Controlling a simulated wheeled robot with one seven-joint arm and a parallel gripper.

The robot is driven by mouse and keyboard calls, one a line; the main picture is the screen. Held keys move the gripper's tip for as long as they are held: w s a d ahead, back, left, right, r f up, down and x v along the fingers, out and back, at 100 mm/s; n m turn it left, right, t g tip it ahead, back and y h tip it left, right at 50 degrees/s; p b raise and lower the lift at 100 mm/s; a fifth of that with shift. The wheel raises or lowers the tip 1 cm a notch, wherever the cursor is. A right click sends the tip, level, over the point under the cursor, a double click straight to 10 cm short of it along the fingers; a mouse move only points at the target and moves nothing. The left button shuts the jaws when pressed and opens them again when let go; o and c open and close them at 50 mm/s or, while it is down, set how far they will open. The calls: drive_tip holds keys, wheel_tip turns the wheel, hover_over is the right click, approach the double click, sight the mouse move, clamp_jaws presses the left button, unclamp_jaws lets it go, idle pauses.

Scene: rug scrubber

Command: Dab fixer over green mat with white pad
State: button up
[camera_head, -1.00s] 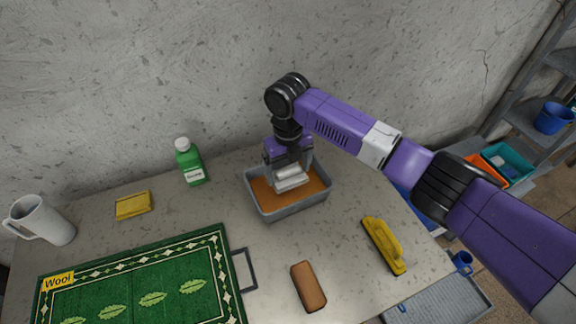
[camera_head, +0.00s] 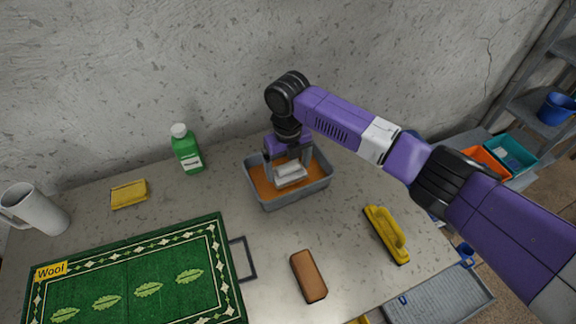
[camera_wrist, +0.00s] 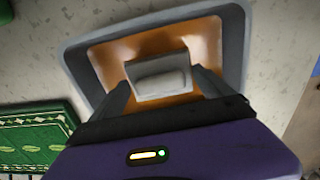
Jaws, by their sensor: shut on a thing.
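The white pad (camera_head: 291,176) is in my gripper (camera_head: 289,168), which is shut on it, over the grey tray (camera_head: 287,203) of orange-brown liquid (camera_head: 262,183). In the wrist view the pad (camera_wrist: 158,80) sits between the two fingers, within the outline of the tray (camera_wrist: 237,45). I cannot tell whether its underside touches the liquid. The green mat (camera_head: 150,268), with a leaf pattern, a white border and a yellow "Wool" tag, lies flat at the left front. Its edge also shows in the wrist view (camera_wrist: 35,135).
A green bottle (camera_head: 187,150) with a white cap stands behind. A white mug (camera_head: 38,210) and a yellow sponge (camera_head: 129,194) are at the left. A brown block (camera_head: 309,276) and a yellow-handled brush (camera_head: 386,235) lie in front of the tray. A dark handle (camera_head: 243,259) sticks out beside the mat.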

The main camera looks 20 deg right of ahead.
drive_tip(key=shift+r, duration=0.15)
wheel_tip(320, 180, up, 7)
drive_tip(key=p, duration=0.5)
drive_tip(key=shift+r+p, duration=0.45)
drive_tip(key=shift+r, duration=0.85)
drive_tip(key=shift+s+f, duration=0.1)
idle(0.5)
